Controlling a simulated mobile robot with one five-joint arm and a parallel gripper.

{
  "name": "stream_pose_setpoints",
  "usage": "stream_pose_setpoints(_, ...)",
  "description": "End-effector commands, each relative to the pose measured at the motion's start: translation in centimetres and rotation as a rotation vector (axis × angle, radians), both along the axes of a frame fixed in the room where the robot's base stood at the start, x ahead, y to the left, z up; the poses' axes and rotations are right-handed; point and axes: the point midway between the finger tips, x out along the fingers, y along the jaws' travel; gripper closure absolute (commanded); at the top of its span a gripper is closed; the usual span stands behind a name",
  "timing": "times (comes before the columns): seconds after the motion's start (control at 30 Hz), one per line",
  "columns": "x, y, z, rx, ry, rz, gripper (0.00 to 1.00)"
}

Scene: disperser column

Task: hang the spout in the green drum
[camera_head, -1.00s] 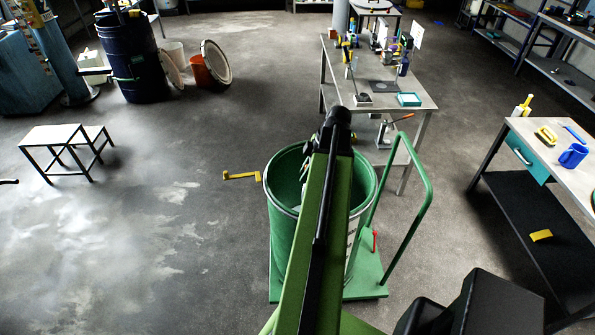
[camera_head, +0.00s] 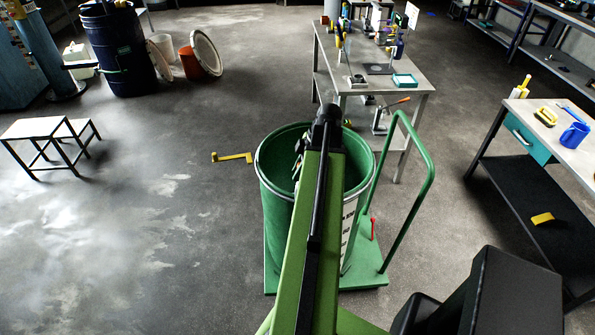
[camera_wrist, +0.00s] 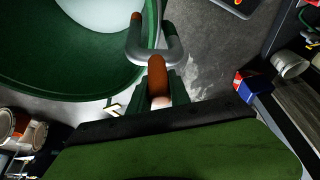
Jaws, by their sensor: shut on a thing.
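The green drum (camera_head: 277,215) stands open on a green trolley, with my arm reaching across its mouth. In the wrist view its green wall (camera_wrist: 75,88) fills the upper left, with something pale at the bottom inside. My gripper (camera_wrist: 157,88) is shut on the spout (camera_wrist: 172,50), a grey U-shaped piece with an orange-brown gripped end and an orange-brown far tip. The spout overlaps the drum's right rim in that view; I cannot tell whether it touches. In the head view my arm hides most of the gripper and the spout.
The green trolley (camera_head: 372,278) has a tall handle just right of the drum. A workbench (camera_head: 420,97) with tools stands behind, and another table (camera_head: 540,120) stands at right. A yellow crank-shaped piece (camera_head: 232,157) shows left of the drum.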

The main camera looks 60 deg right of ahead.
Motion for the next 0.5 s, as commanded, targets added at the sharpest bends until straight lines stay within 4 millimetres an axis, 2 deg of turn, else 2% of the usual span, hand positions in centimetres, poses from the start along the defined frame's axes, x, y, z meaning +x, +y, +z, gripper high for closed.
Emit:
stream_pose_setpoints(0.03, 0.0, 0.0, -1.3, 0.001, -0.001, 0.0, 1.0)
stream_pose_setpoints(0.1, 0.0, 0.0, -2.2, 0.001, -0.001, 0.0, 1.0)
stream_pose_setpoints(0.5, 0.1, 0.0, -6.7, 0.0, -0.001, 0.001, 1.0)
